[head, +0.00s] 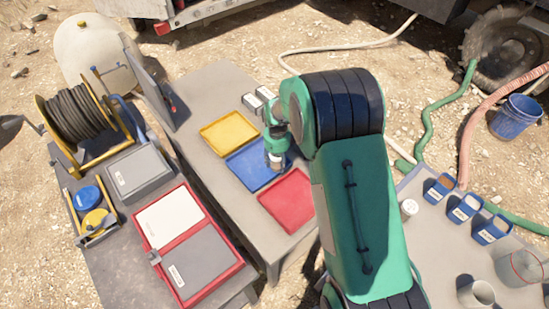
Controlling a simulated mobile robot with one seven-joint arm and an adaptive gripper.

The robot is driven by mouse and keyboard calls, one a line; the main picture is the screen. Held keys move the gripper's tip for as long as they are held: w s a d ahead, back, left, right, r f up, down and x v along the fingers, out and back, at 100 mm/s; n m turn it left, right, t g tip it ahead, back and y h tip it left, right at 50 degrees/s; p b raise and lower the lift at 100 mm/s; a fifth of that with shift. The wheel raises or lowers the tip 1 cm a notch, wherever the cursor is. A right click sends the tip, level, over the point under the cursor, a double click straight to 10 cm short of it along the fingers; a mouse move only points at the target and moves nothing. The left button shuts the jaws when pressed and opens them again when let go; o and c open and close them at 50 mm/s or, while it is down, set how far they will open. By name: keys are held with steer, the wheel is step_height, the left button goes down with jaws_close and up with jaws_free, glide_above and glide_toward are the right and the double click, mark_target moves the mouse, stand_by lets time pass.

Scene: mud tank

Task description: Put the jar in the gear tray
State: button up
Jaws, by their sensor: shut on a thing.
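My gripper (275,159) is at the far end of my green arm, over the blue tray (245,167) on the middle table. It is shut on a small pale thing, largely hidden by the gripper; I cannot tell for sure that it is the jar. A yellow tray (228,132) lies behind the blue one and a red tray (285,203) in front. No label shows which is the gear tray. On the right table stand a small white container with a dotted lid (409,206) and a clear round vessel with a red ring (525,266).
The right table (440,235) also holds several blue bins (464,207) and a pale cup (476,293). Small white boxes (258,100) stand behind the trays. The left bench carries a hose reel (75,115), a grey case (140,172) and a red-framed case (200,270). My arm hides part of the middle.

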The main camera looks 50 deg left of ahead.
steer(key=shift+w+a+f, duration=0.1)
steer(key=shift+w+a, duration=0.35)
steer(key=shift+a, duration=0.35)
steer(key=shift+w+a+f, duration=0.1)
steer(key=shift+w+a, duration=0.3)
steer(key=shift+a, duration=0.35)
steer(key=shift+w+a, duration=0.45)
steer(key=shift+a, duration=0.35)
steer(key=shift+f, duration=1.75)
steer(key=shift+f, duration=0.15)
steer(key=o, duration=1.2)
steer(key=shift+r, duration=6.1)
steer(key=shift+d+r, duration=0.1)
